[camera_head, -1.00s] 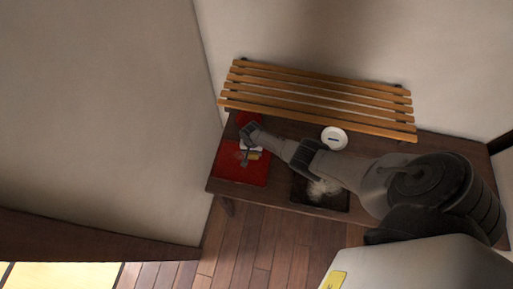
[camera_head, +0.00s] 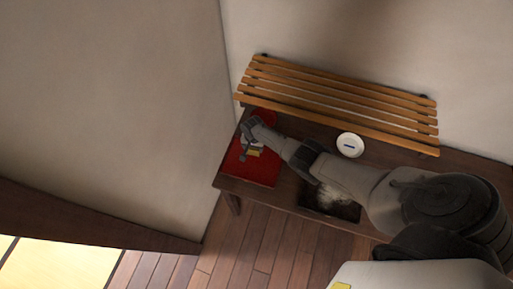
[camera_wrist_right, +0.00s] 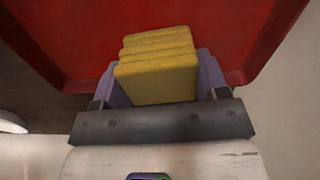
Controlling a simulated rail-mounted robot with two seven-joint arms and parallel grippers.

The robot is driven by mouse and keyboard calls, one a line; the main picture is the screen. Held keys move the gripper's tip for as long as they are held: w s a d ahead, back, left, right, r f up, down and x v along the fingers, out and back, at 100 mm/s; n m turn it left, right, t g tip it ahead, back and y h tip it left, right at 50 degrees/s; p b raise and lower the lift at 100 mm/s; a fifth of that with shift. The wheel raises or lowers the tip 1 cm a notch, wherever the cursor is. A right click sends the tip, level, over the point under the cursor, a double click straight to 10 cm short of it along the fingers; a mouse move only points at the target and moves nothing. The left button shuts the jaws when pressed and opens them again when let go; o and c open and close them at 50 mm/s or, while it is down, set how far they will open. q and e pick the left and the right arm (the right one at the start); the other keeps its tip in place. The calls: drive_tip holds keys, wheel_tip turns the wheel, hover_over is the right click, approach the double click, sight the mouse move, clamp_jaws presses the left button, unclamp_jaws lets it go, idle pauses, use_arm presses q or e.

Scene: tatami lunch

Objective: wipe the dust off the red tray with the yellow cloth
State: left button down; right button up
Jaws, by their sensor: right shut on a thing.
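The red tray (camera_head: 259,176) lies at the left end of the dark low table. It also fills the upper part of the right wrist view (camera_wrist_right: 226,25). My right gripper (camera_head: 250,150) is over the tray and shut on the yellow cloth (camera_head: 254,153). In the right wrist view the cloth (camera_wrist_right: 157,72) is a folded yellow block between the fingers, with red tray surface beyond it. I cannot tell whether the cloth touches the tray. No dust shows clearly on the visible red surface; part is hidden by the gripper and cloth. My left gripper is not in view.
A black tray with pale dust (camera_head: 318,205) lies right of the red tray, partly under my right arm. A white bowl (camera_head: 350,145) stands behind it. A red item (camera_head: 266,116) sits behind the gripper. A slatted wooden rack (camera_head: 340,100) runs along the back.

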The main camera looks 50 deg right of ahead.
drive_tip(key=shift+w+a+f+b, duration=0.15)
drive_tip(key=shift+w+b, duration=0.1)
drive_tip(key=shift+w, duration=0.15)
drive_tip(key=shift+w+a+f+b, duration=0.1)
drive_tip(key=shift+w+a+b, duration=0.05)
drive_tip(key=shift+w+b, duration=0.15)
drive_tip(key=shift+w+a+r, duration=0.2)
drive_tip(key=shift+w, duration=0.25)
drive_tip(key=shift+w+a+f+b, duration=0.1)
drive_tip(key=shift+w+a+b, duration=0.15)
drive_tip(key=shift+w+b, duration=0.3)
drive_tip(key=shift+w+a+b, duration=0.25)
drive_tip(key=shift+w+b, duration=0.2)
drive_tip(key=shift+b, duration=0.2)
drive_tip(key=shift+w+a+r+b, duration=0.2)
drive_tip(key=shift+w+b, duration=0.2)
drive_tip(key=shift+w, duration=0.15)
drive_tip(key=shift+r, duration=0.15)
